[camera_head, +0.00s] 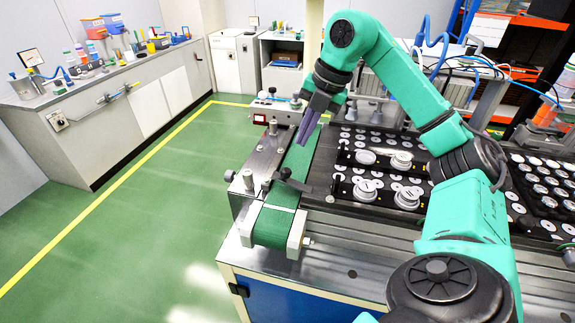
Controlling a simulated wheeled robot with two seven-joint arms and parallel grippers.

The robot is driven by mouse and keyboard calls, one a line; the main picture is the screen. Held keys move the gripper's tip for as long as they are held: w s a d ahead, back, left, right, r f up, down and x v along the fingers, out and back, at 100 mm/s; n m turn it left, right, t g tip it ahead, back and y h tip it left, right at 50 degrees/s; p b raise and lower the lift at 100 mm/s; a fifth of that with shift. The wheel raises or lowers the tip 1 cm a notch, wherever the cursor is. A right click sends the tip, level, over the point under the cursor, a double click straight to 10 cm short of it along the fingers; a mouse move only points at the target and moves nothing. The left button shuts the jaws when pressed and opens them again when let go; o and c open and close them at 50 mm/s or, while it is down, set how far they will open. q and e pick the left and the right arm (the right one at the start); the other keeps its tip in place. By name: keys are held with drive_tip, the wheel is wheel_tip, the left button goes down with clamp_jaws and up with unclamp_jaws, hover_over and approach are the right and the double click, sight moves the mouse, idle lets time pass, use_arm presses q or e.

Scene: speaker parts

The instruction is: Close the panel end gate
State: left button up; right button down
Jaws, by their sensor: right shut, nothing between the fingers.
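A small black gate-like bar (297,184) with a dark knob sits over the near end of the green conveyor belt (275,226). It slants across the belt's width, and I cannot tell whether it is fully across. My right gripper (304,143) is shut and empty. Its purple-grey fingers point down above the belt, farther along than the bar and apart from it. My left gripper is not in view.
Trays of round speaker parts (375,190) lie right of the belt. A metal block with knobs (246,181) stands at its left. A control box (275,110) stands at the far end. The green floor at left is clear.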

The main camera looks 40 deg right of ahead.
sight(288, 171)
drive_tip(key=x, duration=0.7)
drive_tip(key=shift+s+a+f, duration=0.15)
drive_tip(key=shift+f, duration=0.5)
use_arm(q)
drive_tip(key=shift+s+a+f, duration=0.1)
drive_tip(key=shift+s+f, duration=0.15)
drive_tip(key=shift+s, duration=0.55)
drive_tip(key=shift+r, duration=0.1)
use_arm(e)
drive_tip(key=shift+a+r, duration=0.1)
